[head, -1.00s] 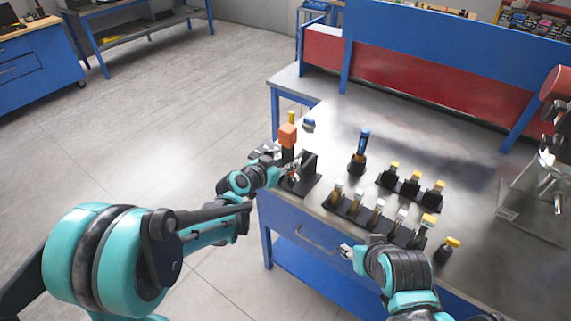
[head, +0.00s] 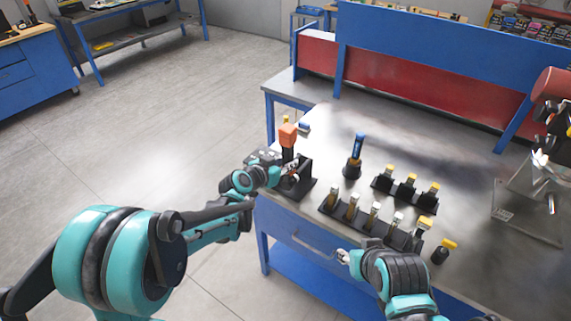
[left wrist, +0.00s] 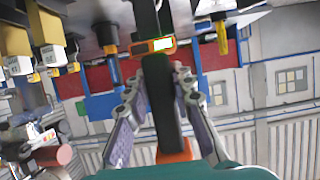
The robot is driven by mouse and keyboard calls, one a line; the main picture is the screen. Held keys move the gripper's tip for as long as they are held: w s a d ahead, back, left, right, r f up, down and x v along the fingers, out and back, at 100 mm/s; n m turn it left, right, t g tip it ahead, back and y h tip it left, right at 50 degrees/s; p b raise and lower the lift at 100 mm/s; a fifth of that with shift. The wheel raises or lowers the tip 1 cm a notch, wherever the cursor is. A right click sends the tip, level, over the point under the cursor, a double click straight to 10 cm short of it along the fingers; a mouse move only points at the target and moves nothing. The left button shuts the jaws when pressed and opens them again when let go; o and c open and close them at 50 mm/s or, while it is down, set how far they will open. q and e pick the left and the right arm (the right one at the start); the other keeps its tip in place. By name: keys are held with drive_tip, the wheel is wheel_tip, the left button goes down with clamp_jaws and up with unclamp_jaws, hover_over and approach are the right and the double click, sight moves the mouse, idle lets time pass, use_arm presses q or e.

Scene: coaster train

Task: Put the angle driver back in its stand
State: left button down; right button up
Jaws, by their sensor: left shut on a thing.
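The angle driver (head: 288,135) has an orange end on top and stands about upright at the left end of the workbench. In the left wrist view its dark body (left wrist: 163,105) runs between my fingers, with an orange band and a small lit green display. My left gripper (head: 279,165) is shut on the driver's body; its fingers also show in the left wrist view (left wrist: 157,80). The black stand (head: 303,184) is right beside the gripper. The driver's lower end is at the stand, but its seating is hidden. My right gripper (head: 345,257) is near the bench's front edge; its jaws are unclear.
A blue-topped tool (head: 356,155) stands upright right of the stand. Black racks with several yellow-capped tools (head: 376,212) stand along the front and middle. A lone yellow-capped tool (head: 444,250) is at the front right. The bench's back middle (head: 430,150) is clear.

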use_arm(q)
drive_tip(key=shift+w+d, duration=0.45)
drive_tip(key=shift+w, duration=0.2)
drive_tip(key=shift+w+d, duration=0.45)
drive_tip(key=shift+w, duration=0.2)
drive_tip(key=shift+w+d, duration=0.2)
drive_tip(key=shift+w, duration=0.05)
drive_tip(key=shift+w+d, duration=0.4)
drive_tip(key=shift+w, duration=0.15)
drive_tip(key=shift+f+b, duration=0.7)
drive_tip(key=shift+b, duration=0.2)
idle(1.3)
drive_tip(key=c, duration=1.2)
unclamp_jaws()
drive_tip(key=shift+s, duration=0.1)
